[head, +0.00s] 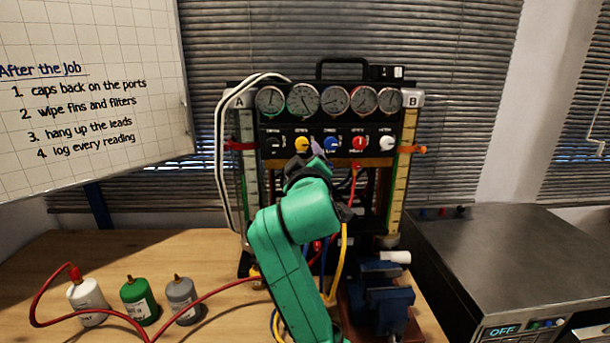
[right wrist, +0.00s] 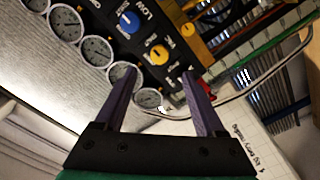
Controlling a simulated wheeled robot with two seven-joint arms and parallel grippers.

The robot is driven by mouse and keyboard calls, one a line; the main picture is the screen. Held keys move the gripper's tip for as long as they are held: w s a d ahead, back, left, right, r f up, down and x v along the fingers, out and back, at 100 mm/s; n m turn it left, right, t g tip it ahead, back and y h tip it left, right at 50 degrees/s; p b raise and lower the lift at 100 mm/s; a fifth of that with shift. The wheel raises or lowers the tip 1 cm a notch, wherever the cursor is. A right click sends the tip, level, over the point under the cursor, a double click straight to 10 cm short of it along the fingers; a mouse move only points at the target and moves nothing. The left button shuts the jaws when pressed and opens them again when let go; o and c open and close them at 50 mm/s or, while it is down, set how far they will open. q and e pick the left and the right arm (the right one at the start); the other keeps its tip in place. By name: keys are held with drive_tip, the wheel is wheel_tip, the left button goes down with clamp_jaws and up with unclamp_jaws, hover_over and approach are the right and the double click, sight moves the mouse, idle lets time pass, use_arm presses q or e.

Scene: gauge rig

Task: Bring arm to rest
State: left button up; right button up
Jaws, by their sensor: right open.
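My right arm, green, rises from the bottom of the head view in front of the gauge rig (head: 265,125). My right gripper (head: 318,148) points at the knob panel, mostly hidden behind its own wrist. In the right wrist view its two purple fingers (right wrist: 160,75) are apart with nothing between them. Beyond them are gauges, a blue knob (right wrist: 128,21) and a yellow knob (right wrist: 158,53). I cannot tell whether the fingertips touch the panel. My left gripper is out of view.
White (head: 88,302), green (head: 138,300) and grey (head: 183,300) bottles stand on the wooden bench (head: 60,250). A red hose curves among them. A blue vise (head: 388,300) is right of my arm. A metal unit (head: 500,255) stands at right, a whiteboard (head: 90,150) at left.

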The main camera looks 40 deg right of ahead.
drive_tip(key=v, duration=0.4)
drive_tip(key=shift+s+a, duration=0.1)
